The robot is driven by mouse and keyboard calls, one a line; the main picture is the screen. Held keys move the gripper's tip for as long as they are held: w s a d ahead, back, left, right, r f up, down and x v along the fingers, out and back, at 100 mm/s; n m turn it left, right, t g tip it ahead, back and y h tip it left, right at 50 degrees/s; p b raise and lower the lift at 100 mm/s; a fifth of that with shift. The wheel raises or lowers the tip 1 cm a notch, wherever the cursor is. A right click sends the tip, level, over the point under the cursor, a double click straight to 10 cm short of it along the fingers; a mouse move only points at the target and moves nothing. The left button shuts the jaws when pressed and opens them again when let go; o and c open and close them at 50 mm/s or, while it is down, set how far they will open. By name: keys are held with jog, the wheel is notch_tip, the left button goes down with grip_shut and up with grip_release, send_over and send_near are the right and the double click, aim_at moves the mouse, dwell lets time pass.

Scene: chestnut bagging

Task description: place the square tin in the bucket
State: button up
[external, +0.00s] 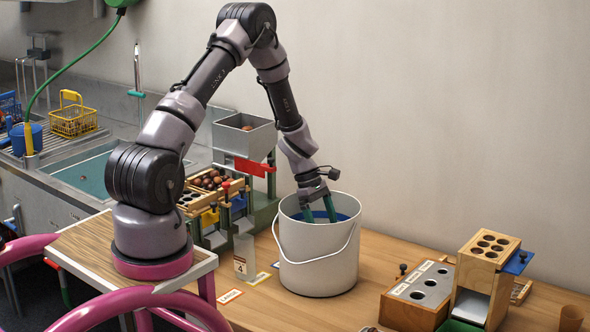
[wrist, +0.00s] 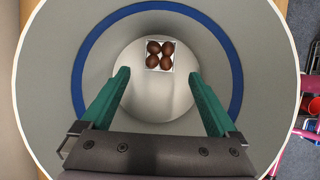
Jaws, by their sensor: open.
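The bucket (external: 318,262) is light grey with a wire handle and stands upright on the wooden table. A blue band (wrist: 236,60) runs round its inner wall in the wrist view. The square tin (wrist: 160,56) is small and white, holds several brown chestnuts, and lies on the bucket's floor. My gripper (external: 321,218) points down into the bucket's mouth. In the wrist view its green fingers (wrist: 163,85) are spread wide, with nothing between them. The tin lies beyond the fingertips, apart from them. The bucket's wall hides the tin in the external view.
A wooden block with round holes (external: 422,288) and a taller holed stand (external: 489,250) are at the right. A hopper (external: 244,137) and chestnut tray (external: 208,184) stand behind left. A clear container (external: 244,255) stands close left of the bucket. Some table between bucket and block is clear.

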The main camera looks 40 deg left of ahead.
jog(key=s+a+r+m+t+y, duration=0.1)
jog(key=s+r+m, duration=0.15)
jog(key=r, duration=0.65)
jog(key=s+a+r+m+t, duration=0.15)
jog(key=r+m, duration=0.25)
jog(key=r, duration=0.6)
jog(key=s+a+r+m+y, duration=0.1)
jog(key=s+r+m, duration=0.25)
jog(key=r, duration=0.55)
jog(key=s+a+r+m+t+y, duration=0.2)
jog(key=s+r+m, duration=0.4)
jog(key=s, duration=0.5)
jog(key=s+a+r+m+t+y, duration=0.2)
jog(key=s+a+r+m, duration=0.2)
jog(key=s+r, duration=0.6)
jog(key=shift+s+r+m+t, duration=0.2)
jog(key=shift+s+m+t, duration=0.15)
jog(key=shift+m, duration=0.75)
